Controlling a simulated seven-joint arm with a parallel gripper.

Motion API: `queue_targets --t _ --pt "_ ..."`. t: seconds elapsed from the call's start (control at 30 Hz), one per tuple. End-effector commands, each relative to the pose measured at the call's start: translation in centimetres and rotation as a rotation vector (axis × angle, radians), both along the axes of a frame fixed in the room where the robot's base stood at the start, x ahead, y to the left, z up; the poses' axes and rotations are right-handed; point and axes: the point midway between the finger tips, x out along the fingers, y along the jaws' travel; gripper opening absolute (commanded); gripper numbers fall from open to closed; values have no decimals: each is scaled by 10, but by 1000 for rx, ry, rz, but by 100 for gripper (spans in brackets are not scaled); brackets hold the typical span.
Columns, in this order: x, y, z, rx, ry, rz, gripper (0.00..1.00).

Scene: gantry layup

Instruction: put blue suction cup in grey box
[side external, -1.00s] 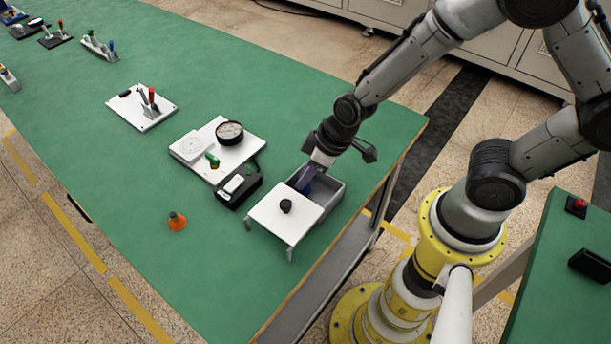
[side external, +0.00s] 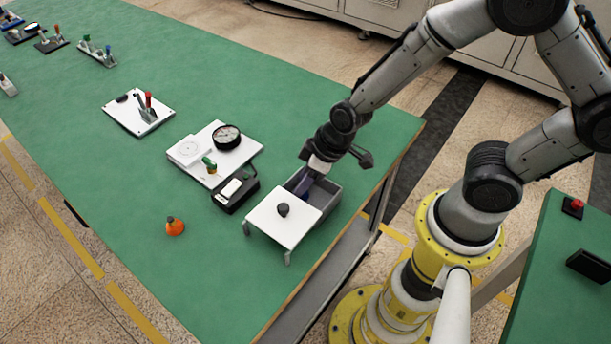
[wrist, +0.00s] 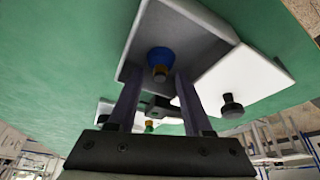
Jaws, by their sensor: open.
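The grey box (side external: 331,197) stands near the table's right edge, partly covered by a white platform with a black knob. My gripper (side external: 305,187) reaches down at the uncovered part of the box. In the wrist view the blue suction cup (wrist: 160,57) with its brass fitting lies inside the grey box (wrist: 205,35). My gripper (wrist: 155,85) is open, with one finger on each side of the cup's line and a gap between them; the cup is beyond the fingertips. In the side view the cup is hidden by the gripper and box wall.
The white platform (side external: 275,222) with a black knob (side external: 283,210) adjoins the box. A black device (side external: 235,190), a white board with a dial gauge (side external: 227,137) and an orange suction cup (side external: 175,227) are to the left. Green table is clear around the orange cup.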

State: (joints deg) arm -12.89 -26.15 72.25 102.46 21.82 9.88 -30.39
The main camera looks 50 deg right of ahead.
Motion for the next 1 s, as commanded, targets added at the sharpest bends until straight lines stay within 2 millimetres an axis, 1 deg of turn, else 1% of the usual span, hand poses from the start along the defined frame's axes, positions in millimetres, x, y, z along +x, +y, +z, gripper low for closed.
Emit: queue_targets --t 0.07,0.17,0.27,0.5,0.6,0.7,0.87,0.97,1.0 --pt "0 0 3 0 0 0 50" --pt "-3 -1 12 1 -2 0 50" --pt "-9 -4 27 0 -3 0 50" --pt "-26 -11 74 0 -5 -1 50" --pt "-32 -14 90 1 -5 -1 50" --pt "-37 -16 102 0 -3 1 50" --pt "-42 -18 114 1 -2 -4 50" --pt "-47 -23 129 5 -11 -24 50" --pt "-51 -26 138 7 -16 -40 50"
